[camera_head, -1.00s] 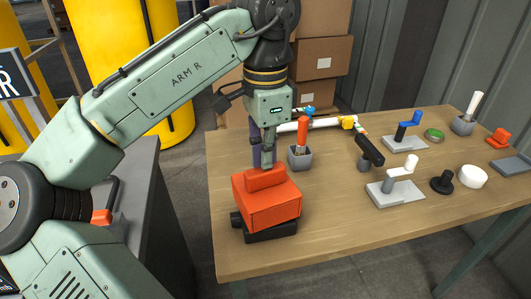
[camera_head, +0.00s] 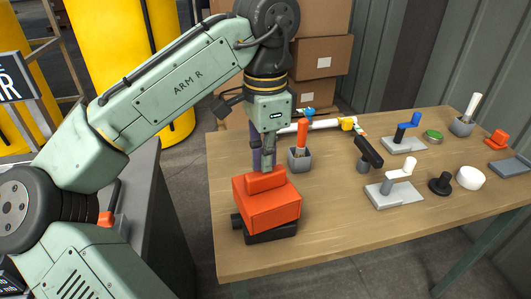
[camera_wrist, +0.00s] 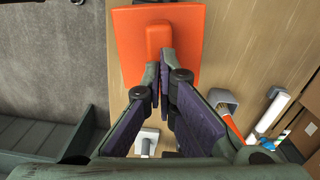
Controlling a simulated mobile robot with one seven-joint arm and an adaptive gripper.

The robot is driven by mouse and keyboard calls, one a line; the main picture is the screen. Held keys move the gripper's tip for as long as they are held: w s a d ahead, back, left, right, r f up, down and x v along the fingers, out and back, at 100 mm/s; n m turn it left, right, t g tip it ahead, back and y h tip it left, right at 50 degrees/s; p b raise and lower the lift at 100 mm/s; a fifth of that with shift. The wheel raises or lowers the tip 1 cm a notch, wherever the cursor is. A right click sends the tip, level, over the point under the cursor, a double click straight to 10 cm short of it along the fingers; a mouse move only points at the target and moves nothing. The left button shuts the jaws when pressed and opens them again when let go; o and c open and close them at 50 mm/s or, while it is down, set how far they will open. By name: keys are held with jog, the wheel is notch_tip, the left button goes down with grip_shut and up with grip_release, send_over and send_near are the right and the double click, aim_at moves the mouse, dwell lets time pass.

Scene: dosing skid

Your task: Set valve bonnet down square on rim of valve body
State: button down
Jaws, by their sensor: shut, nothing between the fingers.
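The orange valve bonnet (camera_head: 268,208), a block with a raised grip bar (camera_head: 266,181) on top, sits on the dark valve body (camera_head: 271,234) near the table's front left. The body shows only along the lower front and left, so the rim and the seating are hidden. The bonnet looks about level. My gripper (camera_head: 263,166) is shut and empty, with its fingertips at the far side of the grip bar. In the wrist view the closed fingertips (camera_wrist: 163,72) are at the near end of the bonnet's bar (camera_wrist: 160,38). Whether they touch it is unclear.
A grey cup (camera_head: 299,158) with an orange-handled tool stands behind the bonnet. The table front between bonnet and fixture is clear.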

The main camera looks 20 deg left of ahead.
notch_tip(320, 180, up, 2)
jog(key=shift+r+p, duration=0.1)
jog(key=shift+p, duration=0.9)
notch_tip(320, 180, up, 7)
